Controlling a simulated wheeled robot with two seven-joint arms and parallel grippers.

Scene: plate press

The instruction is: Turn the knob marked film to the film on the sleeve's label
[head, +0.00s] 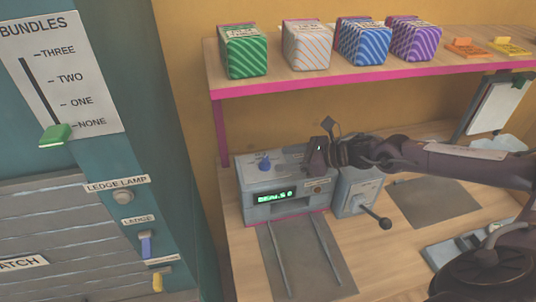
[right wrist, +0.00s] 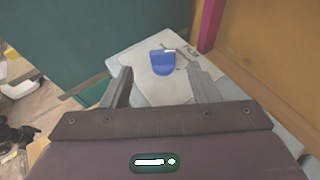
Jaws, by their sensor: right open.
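The grey press (head: 290,208) stands on the bench below the shelf, with a lit green display reading roughly "SEALS 0". A blue knob (head: 264,163) sits on its top left. In the right wrist view the blue knob (right wrist: 162,64) shows ahead, between the two spread fingers, with a pale mark on its top. My right gripper (head: 310,158) is over the right part of the press top, right of the knob; it is open and empty (right wrist: 160,70). The knob's markings are too small to read. I cannot tell which item is the sleeve. My left gripper is out of view.
Green (head: 244,52), orange-striped (head: 307,47), blue-striped (head: 362,42) and purple (head: 413,39) boxes stand on the pink-edged shelf (head: 300,84). A lever unit (head: 355,192) stands right of the press. A teal panel with a bundles slider (head: 55,134) is at left.

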